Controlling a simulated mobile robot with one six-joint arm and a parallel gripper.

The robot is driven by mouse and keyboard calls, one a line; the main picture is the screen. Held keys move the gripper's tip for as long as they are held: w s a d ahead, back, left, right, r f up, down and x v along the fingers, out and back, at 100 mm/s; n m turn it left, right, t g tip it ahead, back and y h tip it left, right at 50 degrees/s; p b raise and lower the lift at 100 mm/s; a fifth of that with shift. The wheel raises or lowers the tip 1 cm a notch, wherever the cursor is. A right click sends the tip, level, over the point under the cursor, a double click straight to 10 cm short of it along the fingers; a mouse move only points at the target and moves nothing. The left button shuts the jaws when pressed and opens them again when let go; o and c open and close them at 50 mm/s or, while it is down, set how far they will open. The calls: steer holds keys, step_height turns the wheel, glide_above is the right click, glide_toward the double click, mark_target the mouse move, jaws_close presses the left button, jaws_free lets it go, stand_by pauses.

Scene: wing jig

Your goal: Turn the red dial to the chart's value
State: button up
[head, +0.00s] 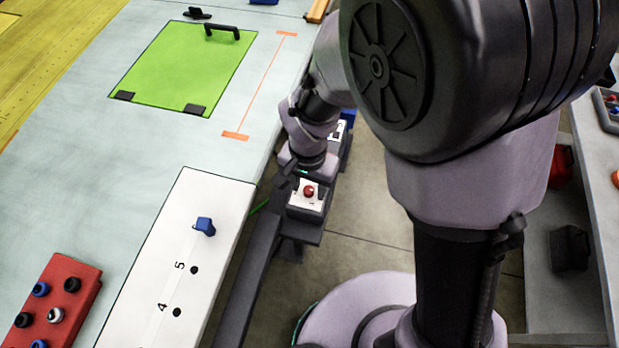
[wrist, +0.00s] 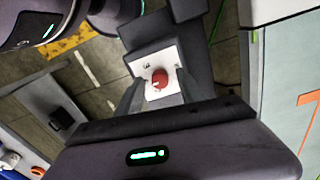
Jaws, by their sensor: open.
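The red dial (head: 308,191) is a small round knob on a white plate, on top of a dark box beside the table's right edge. In the wrist view the dial (wrist: 160,77) shows a small pale mark on its face, and small dark print is on the plate (wrist: 146,63), too small to read. My gripper (wrist: 158,86) is open, with one grey finger on each side of the dial in that view. Whether the fingers touch it I cannot tell. In the head view my gripper (head: 298,172) is just behind the dial, partly hidden by my wrist. I cannot identify a chart.
A white strip (head: 205,262) numbered 4 and 5 holds a blue peg (head: 204,226). A red block (head: 62,290) with several round knobs lies at lower left. A green hatch panel (head: 180,65) with a black handle is farther back. A grey rail runs along the table edge.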

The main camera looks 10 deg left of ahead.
steer(key=shift+c, duration=0.5)
jaws_close()
steer(key=n, duration=0.5)
steer(key=shift+n, duration=0.4)
steer(key=n, duration=0.5)
steer(key=shift+n+p, duration=0.4)
steer(key=shift+n, duration=0.3)
steer(key=shift+o, duration=0.5)
jaws_free()
